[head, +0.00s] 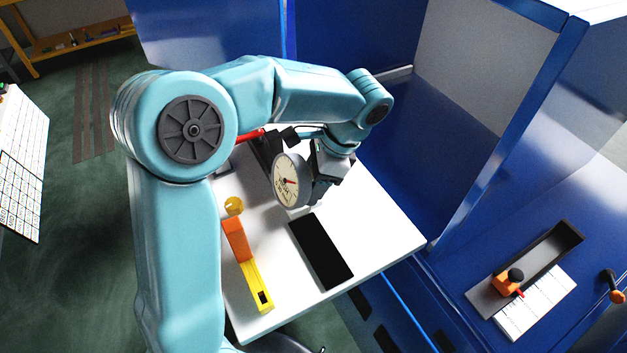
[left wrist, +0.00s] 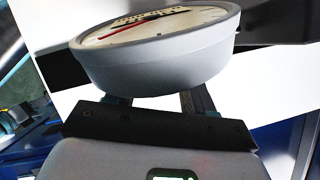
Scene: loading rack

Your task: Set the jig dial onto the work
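The jig dial (head: 290,181) is a round gauge with a cream face, a red needle and a grey housing. My left gripper (head: 322,172) is shut on it and holds it tilted over the white tabletop. In the left wrist view the dial (left wrist: 155,60) fills the upper middle, with the fingers (left wrist: 158,100) at its housing; their contact is partly hidden. A black flat rectangle (head: 320,251) lies on the tabletop below and right of the dial. A dark fixture (head: 264,152) with a red handle stands behind the dial, partly hidden. I cannot tell which is the work. My right gripper is not seen.
The white tabletop (head: 385,235) has free room to the right. An orange and yellow tool (head: 247,265) and a small yellow round thing (head: 234,206) lie at its left. Blue walls (head: 450,150) stand behind. A dark tray (head: 540,262) lies on the blue surface at right.

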